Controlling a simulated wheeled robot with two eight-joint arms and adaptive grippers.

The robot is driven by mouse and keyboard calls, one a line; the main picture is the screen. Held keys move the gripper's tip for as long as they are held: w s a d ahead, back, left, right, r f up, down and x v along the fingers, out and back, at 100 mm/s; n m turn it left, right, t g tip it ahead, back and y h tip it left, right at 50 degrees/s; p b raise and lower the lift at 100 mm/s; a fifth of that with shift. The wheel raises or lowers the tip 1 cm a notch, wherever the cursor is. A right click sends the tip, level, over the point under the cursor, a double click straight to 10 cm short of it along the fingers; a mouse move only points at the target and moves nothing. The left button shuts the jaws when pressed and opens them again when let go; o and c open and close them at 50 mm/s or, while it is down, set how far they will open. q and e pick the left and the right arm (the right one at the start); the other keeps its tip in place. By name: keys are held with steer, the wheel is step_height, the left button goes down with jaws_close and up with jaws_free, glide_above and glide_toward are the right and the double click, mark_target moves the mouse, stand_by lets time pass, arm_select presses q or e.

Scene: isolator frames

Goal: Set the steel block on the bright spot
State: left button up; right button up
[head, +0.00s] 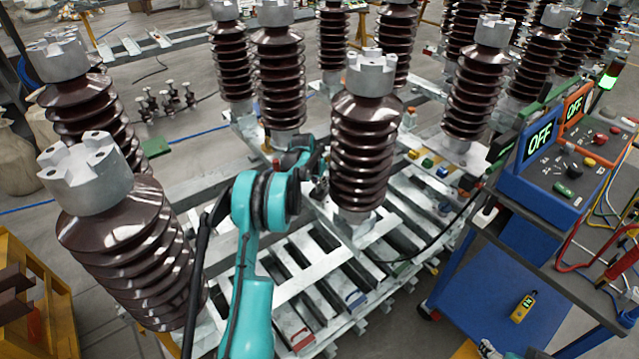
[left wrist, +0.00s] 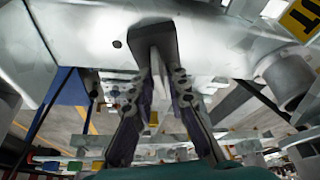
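My left arm is teal and reaches in from the bottom of the head view. Its gripper (head: 318,186) is small and dark there, low beside the central brown insulator. In the left wrist view my left gripper (left wrist: 166,72) has two dark fingers that converge at their tips. The tips meet a dark grey block-like piece (left wrist: 152,35) in front of a pale metal beam. I cannot tell whether this piece is the steel block, or whether the fingers grip it. I cannot make out the bright spot in either view.
Ribbed brown insulators with grey metal caps (head: 371,75) stand around my arm. Pale slatted metal frames (head: 290,262) lie beneath them. At right, a blue cart (head: 490,285) carries control boxes reading OFF (head: 541,150) and coloured cables. A yellow crate (head: 50,325) stands at lower left.

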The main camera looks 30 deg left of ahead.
arm_select(q)
steer(key=shift+r, duration=0.15)
steer(key=shift+s+r, duration=0.1)
steer(key=shift+r, duration=0.2)
steer(key=p+v, duration=0.3)
steer(key=v, duration=0.8)
steer(key=shift+s+r+p, duration=0.2)
steer(key=shift+p, duration=0.1)
steer(key=shift+f, duration=0.1)
